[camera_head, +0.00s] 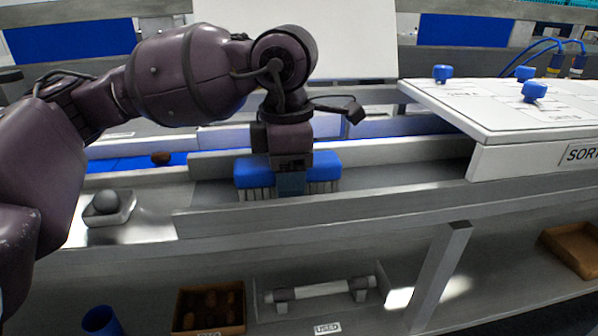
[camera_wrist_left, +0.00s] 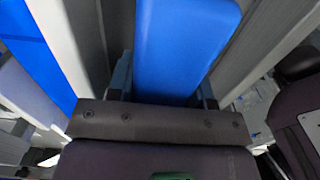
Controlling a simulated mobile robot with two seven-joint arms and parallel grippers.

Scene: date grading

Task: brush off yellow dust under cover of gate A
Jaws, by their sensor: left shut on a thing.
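My left gripper (camera_head: 291,183) is shut on a blue brush (camera_head: 252,171) with pale bristles pointing down. In the left wrist view the blue brush back (camera_wrist_left: 185,45) runs between the fingers of my gripper (camera_wrist_left: 165,88). A white cover panel (camera_head: 490,100) with blue knobs (camera_head: 534,91) spans the channel to the right of the brush. Its small labels are unreadable, and the space under it is hidden. I see no yellow dust. My right gripper is not in view.
A dark ball (camera_head: 106,202) rests on a small plate at left. A date (camera_head: 161,158) lies on the blue belt. Below are a box of dates (camera_head: 209,287), a white roller (camera_head: 320,290), a blue cup (camera_head: 100,321) and a brown tray (camera_head: 575,242). The channel between brush and cover looks clear.

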